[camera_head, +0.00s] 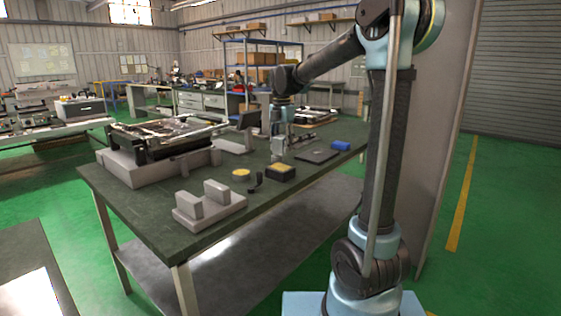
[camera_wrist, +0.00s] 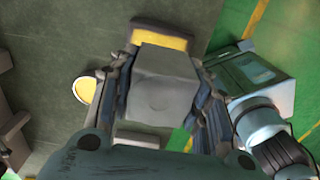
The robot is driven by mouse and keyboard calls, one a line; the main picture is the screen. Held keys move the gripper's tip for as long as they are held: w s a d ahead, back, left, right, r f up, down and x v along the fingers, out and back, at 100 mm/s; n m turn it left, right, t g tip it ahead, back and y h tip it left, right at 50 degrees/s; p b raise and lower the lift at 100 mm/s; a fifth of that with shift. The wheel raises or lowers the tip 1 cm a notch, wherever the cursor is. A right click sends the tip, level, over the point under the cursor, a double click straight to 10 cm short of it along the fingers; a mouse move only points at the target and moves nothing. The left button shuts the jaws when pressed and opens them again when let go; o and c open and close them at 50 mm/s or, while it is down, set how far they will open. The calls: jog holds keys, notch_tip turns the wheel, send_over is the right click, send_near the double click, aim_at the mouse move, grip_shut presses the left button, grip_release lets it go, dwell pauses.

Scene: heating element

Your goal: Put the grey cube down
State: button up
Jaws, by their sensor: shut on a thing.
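The grey cube (camera_wrist: 163,85) fills the middle of the wrist view, between the fingers of my gripper (camera_wrist: 163,75). My gripper is shut on it. In the head view my gripper (camera_head: 278,145) hangs low over the dark green worktable (camera_head: 150,212), behind a black box with a yellow top (camera_head: 281,171). The cube is too small to make out clearly there. In the wrist view the yellow-edged box (camera_wrist: 160,37) shows just beyond the cube and is partly hidden by it. I cannot tell whether the cube touches anything below.
A yellow disc (camera_head: 241,174) and a grey fixture with two upright blocks (camera_head: 209,205) are left of the box. A larger machine on a grey base (camera_head: 160,160) stands further left. A dark flat plate (camera_head: 316,156) and a blue cylinder (camera_head: 341,146) lie to the right.

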jog(key=shift+a+f, duration=0.25)
jog(key=shift+f, duration=0.65)
jog(key=shift+s+f, duration=0.1)
jog(key=shift+f, duration=1.8)
jog(key=o, duration=1.4)
jog(key=shift+o, duration=0.2)
